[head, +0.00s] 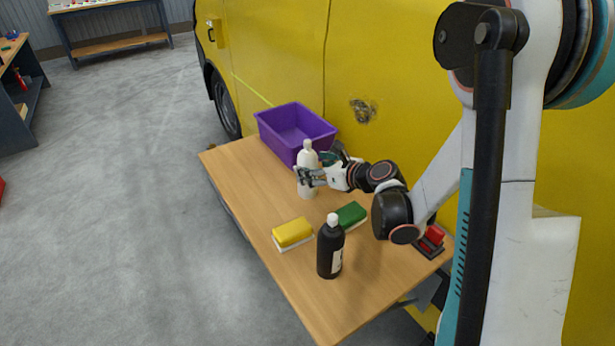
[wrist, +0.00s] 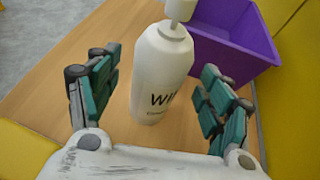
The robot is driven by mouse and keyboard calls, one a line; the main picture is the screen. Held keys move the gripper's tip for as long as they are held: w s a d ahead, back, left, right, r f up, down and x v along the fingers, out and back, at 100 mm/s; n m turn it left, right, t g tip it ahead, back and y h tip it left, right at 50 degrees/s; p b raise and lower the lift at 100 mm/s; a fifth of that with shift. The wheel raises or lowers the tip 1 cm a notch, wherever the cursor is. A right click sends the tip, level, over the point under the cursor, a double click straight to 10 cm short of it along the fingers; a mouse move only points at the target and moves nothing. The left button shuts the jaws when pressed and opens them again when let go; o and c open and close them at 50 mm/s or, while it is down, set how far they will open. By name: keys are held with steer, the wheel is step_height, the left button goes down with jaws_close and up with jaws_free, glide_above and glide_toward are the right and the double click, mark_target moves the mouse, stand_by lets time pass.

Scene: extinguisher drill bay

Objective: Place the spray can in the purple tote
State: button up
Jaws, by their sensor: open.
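A white bottle-shaped container with a narrow white top (head: 308,158) stands upright on the wooden table; dark lettering, partly readable as "WI", shows on it in the wrist view (wrist: 160,75). No other thing here is clearly a spray can. My gripper (head: 313,178) is open at the white container, its teal-padded fingers on either side of it. In the wrist view gaps show between the fingers (wrist: 158,92) and the container. The purple tote (head: 277,142) stands just behind the container at the table's far end; its visible inside looks empty. It also shows in the wrist view (wrist: 233,50).
A black bottle (head: 329,250), a yellow sponge (head: 292,232) and a green sponge (head: 351,215) are on the nearer table (head: 245,185). A red and black item (head: 432,240) lies at the right edge. A yellow van (head: 285,60) borders the table. Open floor lies left.

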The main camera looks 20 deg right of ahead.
steer(key=b+x, duration=0.1)
steer(key=x, duration=0.2)
steer(key=shift+w+a, duration=0.15)
steer(key=shift+r, duration=0.1)
steer(key=c, duration=1.6)
